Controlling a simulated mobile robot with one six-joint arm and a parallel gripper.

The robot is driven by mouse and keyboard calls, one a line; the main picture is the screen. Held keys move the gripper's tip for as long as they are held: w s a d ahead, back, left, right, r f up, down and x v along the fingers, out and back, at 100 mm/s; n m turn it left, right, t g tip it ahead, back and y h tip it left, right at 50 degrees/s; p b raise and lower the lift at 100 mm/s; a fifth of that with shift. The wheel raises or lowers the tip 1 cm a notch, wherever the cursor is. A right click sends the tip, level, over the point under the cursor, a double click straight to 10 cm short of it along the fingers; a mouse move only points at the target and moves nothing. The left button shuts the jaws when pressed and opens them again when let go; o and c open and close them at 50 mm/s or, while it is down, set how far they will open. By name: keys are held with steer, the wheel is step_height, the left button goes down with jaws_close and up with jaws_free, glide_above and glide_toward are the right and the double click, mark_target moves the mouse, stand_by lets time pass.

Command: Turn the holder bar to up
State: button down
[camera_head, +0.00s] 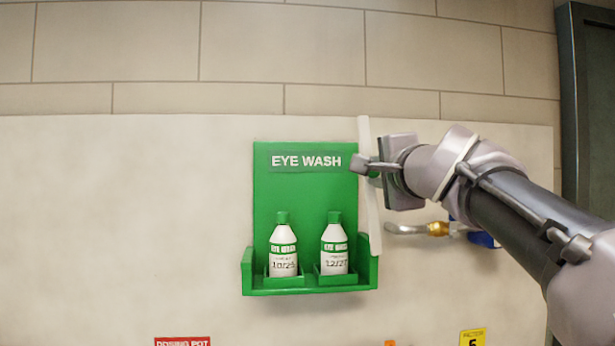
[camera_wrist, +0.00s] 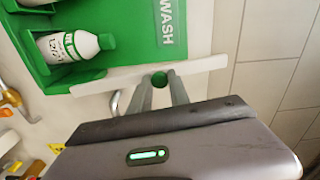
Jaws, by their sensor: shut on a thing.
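The holder bar (camera_head: 372,225) is a long white strip at the right edge of the green eye wash station (camera_head: 305,200). It stands nearly upright in the head view, its top leaning slightly left and rising above the green panel. In the wrist view the bar (camera_wrist: 205,67) runs across the picture beside the green panel. A round green knob (camera_wrist: 160,78) shows at its middle. My gripper (camera_head: 361,166) is shut at the bar's middle; its fingers (camera_wrist: 161,88) flank the knob. The fingers partly cover the bar there.
Two white bottles with green caps, left (camera_head: 283,248) and right (camera_head: 334,248), stand in the station's tray. A spray nozzle with a brass fitting (camera_head: 438,229) is on the wall below my arm. A dark cabinet or door frame (camera_head: 590,110) is at the far right.

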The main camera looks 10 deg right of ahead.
steer(key=shift+d, duration=0.25)
stand_by(0.3)
steer(key=c, duration=1.2)
jaws_free()
steer(key=shift+c, duration=0.2)
steer(key=shift+s, duration=0.1)
